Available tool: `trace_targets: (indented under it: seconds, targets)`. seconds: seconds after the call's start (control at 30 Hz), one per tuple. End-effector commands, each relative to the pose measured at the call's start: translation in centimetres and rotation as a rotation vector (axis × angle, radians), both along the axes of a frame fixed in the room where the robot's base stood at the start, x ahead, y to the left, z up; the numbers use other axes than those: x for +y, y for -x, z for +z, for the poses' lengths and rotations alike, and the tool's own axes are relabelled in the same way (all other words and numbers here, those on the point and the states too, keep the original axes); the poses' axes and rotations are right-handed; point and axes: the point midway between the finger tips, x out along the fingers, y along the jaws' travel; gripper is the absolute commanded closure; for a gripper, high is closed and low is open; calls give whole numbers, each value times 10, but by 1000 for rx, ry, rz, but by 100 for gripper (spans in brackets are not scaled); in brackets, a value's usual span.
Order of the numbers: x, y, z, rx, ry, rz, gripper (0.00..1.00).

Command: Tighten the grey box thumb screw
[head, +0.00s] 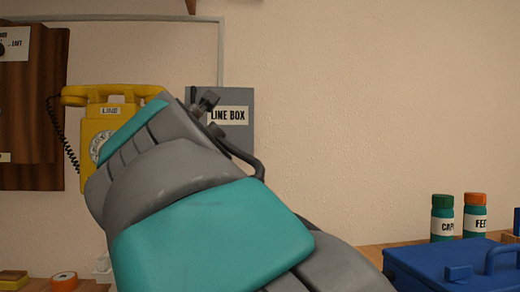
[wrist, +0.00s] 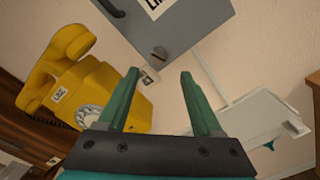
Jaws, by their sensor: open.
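The grey line box (head: 239,136) is on the wall behind my arm in the head view, with a white LINE BOX label. In the wrist view the grey box (wrist: 192,35) is at the top, beyond my fingertips. A dark elongated piece (wrist: 112,8) sits on its face near the top edge; I cannot tell whether it is the thumb screw. My gripper (wrist: 160,74) is open, its two green fingers apart with nothing between them. The fingers point toward the box's lower edge and appear apart from it. In the head view my arm hides part of the box.
A yellow dial phone (head: 97,122) hangs left of the box; it also shows in the wrist view (wrist: 95,88). A small tag (wrist: 149,79) is below the box. A white object (wrist: 262,122) is at right. A blue toolbox (head: 440,263) and two bottles are at lower right.

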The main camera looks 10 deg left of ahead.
Motion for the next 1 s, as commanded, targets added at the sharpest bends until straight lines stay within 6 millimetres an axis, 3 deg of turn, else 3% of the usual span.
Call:
trace_targets:
  seconds: [0.27,0.8,1.0]
  targets:
    - [7,-10,0,-5,10,6,34]
    - [20,-67,-1,-2,8,6,34]
    - [21,-74,2,-7,8,5,34]
